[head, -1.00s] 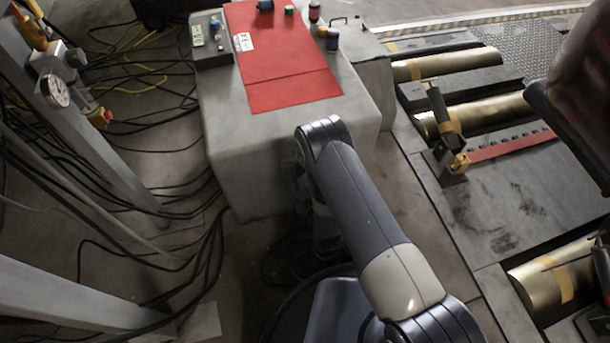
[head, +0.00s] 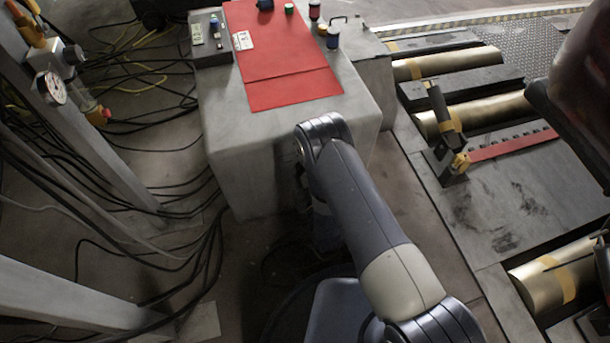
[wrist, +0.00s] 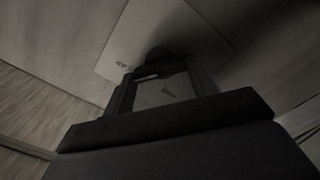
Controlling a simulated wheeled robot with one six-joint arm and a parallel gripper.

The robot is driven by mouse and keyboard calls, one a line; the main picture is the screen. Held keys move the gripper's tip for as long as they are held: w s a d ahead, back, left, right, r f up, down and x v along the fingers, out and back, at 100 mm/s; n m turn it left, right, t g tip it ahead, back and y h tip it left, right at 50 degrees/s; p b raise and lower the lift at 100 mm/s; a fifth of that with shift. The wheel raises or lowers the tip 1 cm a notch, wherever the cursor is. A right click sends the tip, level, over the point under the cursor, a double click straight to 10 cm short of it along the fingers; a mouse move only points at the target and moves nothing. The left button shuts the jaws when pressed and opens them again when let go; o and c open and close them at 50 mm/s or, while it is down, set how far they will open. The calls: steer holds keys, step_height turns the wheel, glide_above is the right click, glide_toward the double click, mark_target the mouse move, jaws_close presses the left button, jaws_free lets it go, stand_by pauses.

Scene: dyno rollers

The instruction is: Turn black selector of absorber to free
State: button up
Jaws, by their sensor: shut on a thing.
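In the wrist view, my gripper (wrist: 161,72) is shut on a dark, rounded thing, which I take to be the black selector (wrist: 160,53). It stands out from a pale plate (wrist: 118,62) with small dark lettering, too dim to read. The fingers and the shadow hide most of the selector, so I cannot tell which way it points. In the head view my gripper is hidden below my arm, and neither the selector nor the plate can be made out there.
A grey block (head: 235,150) with a red mat (head: 290,65) stands beyond my arm. A post with a gauge (head: 52,88) and many black cables (head: 190,230) are at the left. Brass rollers (head: 480,112) lie in the floor at the right.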

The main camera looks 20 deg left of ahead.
steer(key=n+b, duration=0.1)
steer(key=n, duration=0.1)
steer(key=n+b, duration=0.1)
steer(key=n, duration=0.2)
steer(key=n+b, duration=0.2)
steer(key=n, duration=0.1)
steer(key=shift+s+a+f, duration=0.1)
steer(key=shift+a+f, duration=0.05)
steer(key=shift+f, duration=0.1)
steer(key=n+b, duration=0.2)
steer(key=n, duration=0.2)
steer(key=shift+f+n, duration=0.1)
steer(key=shift+n, duration=0.2)
steer(key=shift+n+b, duration=0.95)
steer(key=shift+n, duration=0.75)
steer(key=shift+s+n, duration=0.1)
steer(key=shift+n, duration=0.2)
steer(key=o, duration=1)
